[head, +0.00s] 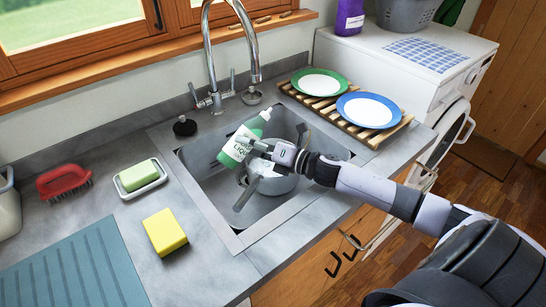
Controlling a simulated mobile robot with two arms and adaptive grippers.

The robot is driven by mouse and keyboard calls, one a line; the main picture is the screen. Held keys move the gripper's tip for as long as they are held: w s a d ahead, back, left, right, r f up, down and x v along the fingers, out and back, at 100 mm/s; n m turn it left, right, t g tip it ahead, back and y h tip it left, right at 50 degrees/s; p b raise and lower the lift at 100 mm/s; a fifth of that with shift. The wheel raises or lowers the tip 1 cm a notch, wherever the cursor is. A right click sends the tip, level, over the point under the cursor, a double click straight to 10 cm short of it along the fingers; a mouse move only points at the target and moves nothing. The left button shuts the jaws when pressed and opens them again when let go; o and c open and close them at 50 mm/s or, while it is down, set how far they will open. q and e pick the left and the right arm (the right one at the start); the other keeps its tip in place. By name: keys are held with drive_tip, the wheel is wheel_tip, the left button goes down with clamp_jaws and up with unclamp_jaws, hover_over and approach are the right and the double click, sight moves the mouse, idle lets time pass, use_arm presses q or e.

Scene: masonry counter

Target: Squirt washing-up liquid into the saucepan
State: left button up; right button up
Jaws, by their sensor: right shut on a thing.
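The green washing-up liquid bottle (240,143) with a white label is tilted over the sink. My right gripper (257,150) is shut on the bottle. The saucepan (279,184) sits in the sink basin, below the gripper and bottle, and is partly hidden by my gripper. Its dark handle (243,197) points toward the front of the sink. I cannot see any liquid coming out. My left gripper is not in view.
A tap (213,70) arches behind the sink. A slatted rack (375,133) with a green-rimmed and a blue-rimmed plate stands at the right. A yellow sponge (165,231), a soap dish (141,187) and a red brush (63,180) lie left of the sink.

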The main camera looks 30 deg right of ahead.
drive_tip(key=d+n+h+p, duration=0.1)
drive_tip(key=n+p, duration=0.1)
drive_tip(key=d+n+g+p, duration=0.1)
drive_tip(key=n+p, duration=0.1)
drive_tip(key=p, duration=0.1)
drive_tip(key=shift+w+r+h, duration=0.15)
drive_tip(key=shift+h, duration=0.25)
drive_tip(key=n+h+p, duration=0.1)
drive_tip(key=p, duration=0.2)
drive_tip(key=f+n+g+h+p, duration=0.1)
drive_tip(key=n+p, duration=0.1)
drive_tip(key=p, duration=0.1)
drive_tip(key=shift+w+d+f+n, duration=0.1)
drive_tip(key=shift+d+n, duration=0.05)
drive_tip(key=shift+n, duration=0.15)
drive_tip(key=shift+f+n+h+p, duration=0.3)
drive_tip(key=shift+p, duration=0.5)
